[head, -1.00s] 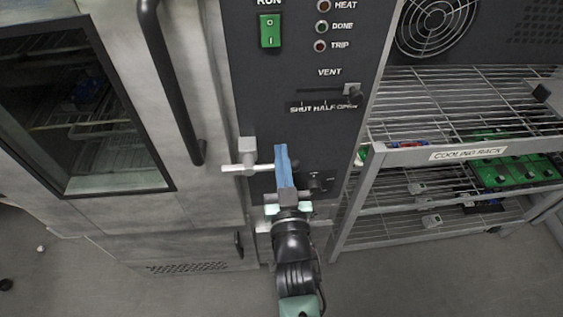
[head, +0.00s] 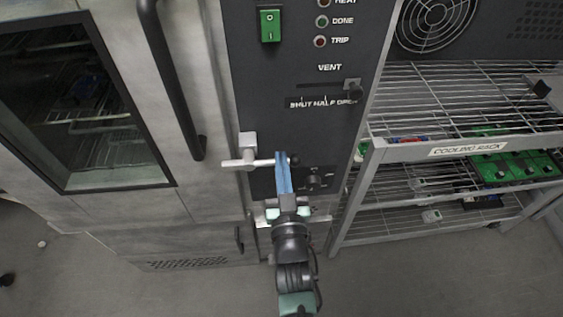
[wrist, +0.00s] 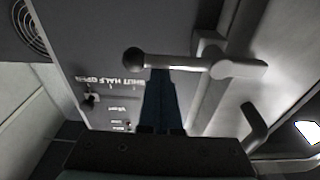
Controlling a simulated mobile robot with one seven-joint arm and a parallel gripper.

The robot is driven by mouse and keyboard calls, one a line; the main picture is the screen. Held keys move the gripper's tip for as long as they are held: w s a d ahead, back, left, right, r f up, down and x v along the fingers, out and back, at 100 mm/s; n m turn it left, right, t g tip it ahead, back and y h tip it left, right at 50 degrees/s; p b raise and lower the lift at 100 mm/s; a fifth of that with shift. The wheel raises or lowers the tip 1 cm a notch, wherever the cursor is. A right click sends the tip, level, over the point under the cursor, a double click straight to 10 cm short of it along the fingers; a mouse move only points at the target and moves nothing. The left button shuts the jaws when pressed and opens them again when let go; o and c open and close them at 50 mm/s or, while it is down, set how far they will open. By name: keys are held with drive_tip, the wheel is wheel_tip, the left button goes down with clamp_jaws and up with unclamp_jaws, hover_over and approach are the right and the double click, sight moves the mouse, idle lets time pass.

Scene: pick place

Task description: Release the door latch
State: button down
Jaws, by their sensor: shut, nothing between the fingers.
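The door latch (head: 240,163) is a pale metal lever on a bracket at the oven door's edge, lying nearly level. It also crosses the upper middle of the wrist view (wrist: 185,63), with a black ball (wrist: 133,60) on its end. My gripper (head: 283,154) has blue fingers, shut together and empty. Its fingertips (wrist: 162,72) are at the lever, close to the ball end. I cannot tell whether they touch it. The oven door (head: 190,195) looks closed, with a dark window and a long black handle (head: 172,80).
The dark control panel (head: 300,125) carries a green switch (head: 270,25), lamps and a vent slider (head: 351,86). A wire cooling rack (head: 440,150) with green boards stands close on the right. Open floor (head: 90,285) shows below.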

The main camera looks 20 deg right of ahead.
drive_tip(key=shift+d+f+m+b, duration=0.1)
drive_tip(key=shift+f+m+b, duration=0.4)
drive_tip(key=shift+m, duration=0.3)
drive_tip(key=a+f+m+g+h, duration=0.1)
drive_tip(key=f+m, duration=0.3)
drive_tip(key=m, duration=0.5)
drive_tip(key=w+a+f+m+g+h, duration=0.1)
drive_tip(key=a+f+m, duration=0.2)
drive_tip(key=m, duration=0.6)
drive_tip(key=shift+w+a+f+b, duration=0.25)
drive_tip(key=shift+a+f+b, duration=0.15)
drive_tip(key=shift+a, duration=0.25)
